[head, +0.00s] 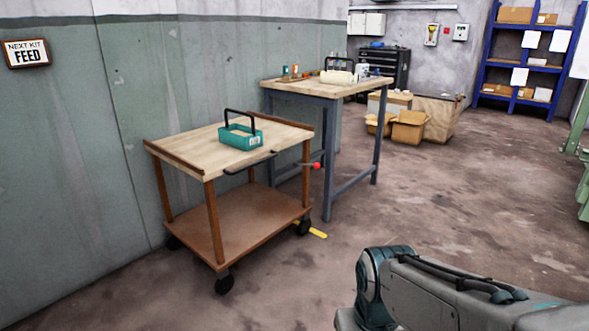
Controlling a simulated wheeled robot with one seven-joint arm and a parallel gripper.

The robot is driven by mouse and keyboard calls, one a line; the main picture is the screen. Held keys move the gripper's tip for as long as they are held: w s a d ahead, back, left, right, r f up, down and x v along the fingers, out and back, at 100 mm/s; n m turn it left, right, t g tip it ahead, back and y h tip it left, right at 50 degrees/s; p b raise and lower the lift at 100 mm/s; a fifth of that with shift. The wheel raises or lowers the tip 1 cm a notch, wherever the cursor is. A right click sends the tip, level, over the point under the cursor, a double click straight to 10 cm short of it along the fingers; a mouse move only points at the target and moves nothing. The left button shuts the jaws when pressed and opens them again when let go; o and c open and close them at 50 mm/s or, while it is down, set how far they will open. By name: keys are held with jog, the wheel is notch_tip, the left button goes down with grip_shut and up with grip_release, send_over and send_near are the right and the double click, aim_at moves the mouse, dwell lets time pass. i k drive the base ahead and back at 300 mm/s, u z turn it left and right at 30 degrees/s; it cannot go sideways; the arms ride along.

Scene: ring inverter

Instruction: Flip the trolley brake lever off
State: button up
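The trolley (196,210) stands left of centre against the green wall in the head view, with a wooden top and a brown lower shelf on black wheels. A short lever with a red ball knob (317,165) sticks out near its right front post, below the top, roughly level. It looks like the brake lever; its exact setting is too small to tell. A black handle bar (249,164) runs along the near edge. My gripper is out of view; only my arm shows at the lower right, well apart from the trolley.
A teal carrier (240,137) with a black handle sits on the trolley top. A workbench (333,88) with small items stands just behind. A yellow strip (318,233) lies by the right wheel. Cardboard boxes (409,129) stand farther back.

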aim_at(317, 164)
jog(key=z, duration=0.7)
jog(key=i, duration=1.55)
jog(key=u, duration=0.6)
jog(key=i, duration=0.5)
jog(key=u, duration=0.4)
